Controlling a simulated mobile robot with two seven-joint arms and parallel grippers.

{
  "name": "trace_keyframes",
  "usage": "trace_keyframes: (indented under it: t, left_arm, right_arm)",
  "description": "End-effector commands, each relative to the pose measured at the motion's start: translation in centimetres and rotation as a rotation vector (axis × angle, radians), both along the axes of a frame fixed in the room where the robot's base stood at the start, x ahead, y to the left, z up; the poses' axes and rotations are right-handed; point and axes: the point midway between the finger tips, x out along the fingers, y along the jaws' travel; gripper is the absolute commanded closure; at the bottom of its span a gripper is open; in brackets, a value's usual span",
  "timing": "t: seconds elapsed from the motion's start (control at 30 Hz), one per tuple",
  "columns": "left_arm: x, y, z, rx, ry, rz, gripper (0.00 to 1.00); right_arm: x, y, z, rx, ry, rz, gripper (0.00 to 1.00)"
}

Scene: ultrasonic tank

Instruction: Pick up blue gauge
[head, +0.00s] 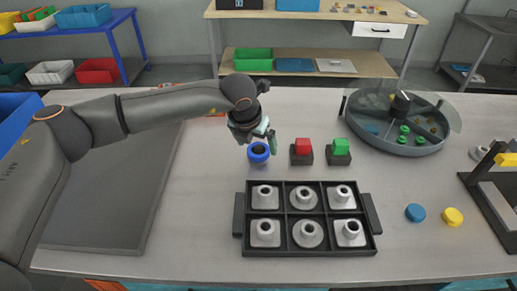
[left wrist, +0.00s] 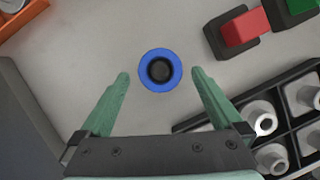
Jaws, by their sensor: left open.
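The blue gauge (head: 258,152) is a short blue ring with a dark centre, standing on the table left of the red block. In the left wrist view the blue gauge (left wrist: 160,70) lies ahead of the fingertips, roughly centred between them. My left gripper (head: 262,138) is over and just behind the gauge in the head view, pointing down. Its green fingers (left wrist: 160,77) are spread apart with nothing between them in their grip. I cannot tell the exact height of the fingertips above the gauge. My right gripper is not in view.
A red block (head: 302,147) and a green block (head: 340,147) on dark bases stand right of the gauge. A black tray (head: 285,216) with several grey metal parts lies in front. A round tank (head: 402,140) stands behind right. Blue (head: 415,213) and yellow (head: 452,217) discs lie right.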

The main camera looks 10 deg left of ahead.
Motion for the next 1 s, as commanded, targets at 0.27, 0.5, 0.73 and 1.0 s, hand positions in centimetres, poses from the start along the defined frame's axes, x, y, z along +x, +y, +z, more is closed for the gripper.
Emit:
trace_keyframes:
  t: [0.27,0.5,0.73,1.0]
  left_arm:
    - [0.8,-0.2,-2.0,-0.002,0.0,0.001,0.0]
    - [0.8,-0.2,-2.0,-0.001,0.0,0.001,0.1]
    - [0.8,-0.1,-1.9,-0.001,0.0,0.001,0.36]
    - [0.8,-0.1,-1.9,-0.001,0.0,0.001,0.66]
  right_arm:
    - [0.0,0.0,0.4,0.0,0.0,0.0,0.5]
    - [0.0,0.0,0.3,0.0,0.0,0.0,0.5]
    - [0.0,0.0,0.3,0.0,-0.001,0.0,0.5]
    - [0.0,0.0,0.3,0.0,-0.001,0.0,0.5]
